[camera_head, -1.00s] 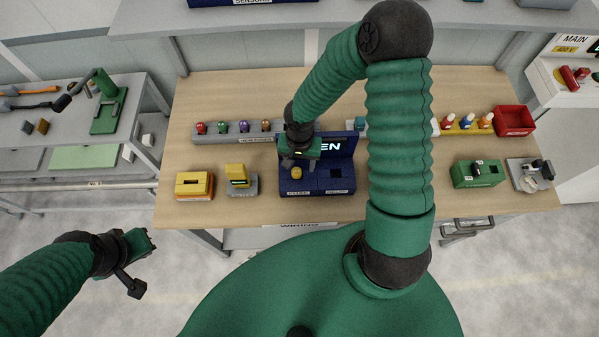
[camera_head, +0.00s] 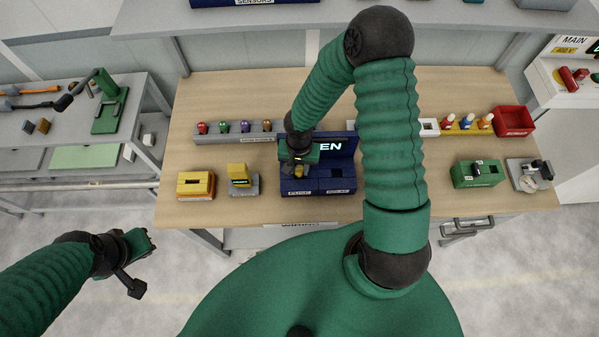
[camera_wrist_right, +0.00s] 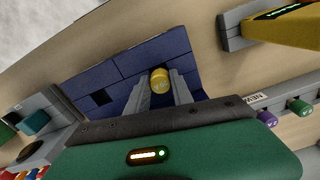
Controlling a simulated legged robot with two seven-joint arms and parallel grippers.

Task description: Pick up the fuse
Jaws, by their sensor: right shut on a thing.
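The fuse (camera_wrist_right: 160,79) is a small yellow cylinder. In the right wrist view it sits between the two grey fingers of my right gripper (camera_wrist_right: 160,92), which is shut on it. In the head view the fuse (camera_head: 299,173) shows just below the right gripper (camera_head: 299,167), over the left part of the dark blue box (camera_head: 337,183). The box also shows behind the fuse in the right wrist view (camera_wrist_right: 117,72). Whether the fuse still touches the box is unclear. My left gripper (camera_head: 143,265) hangs off the table at the left; its finger gap is not clear.
On the wooden table (camera_head: 240,210) stand yellow blocks (camera_head: 195,183) and (camera_head: 240,178) at left, and a grey rack (camera_head: 210,136) of coloured pegs behind. A green box (camera_head: 478,173) and a red bin (camera_head: 514,120) stand at right.

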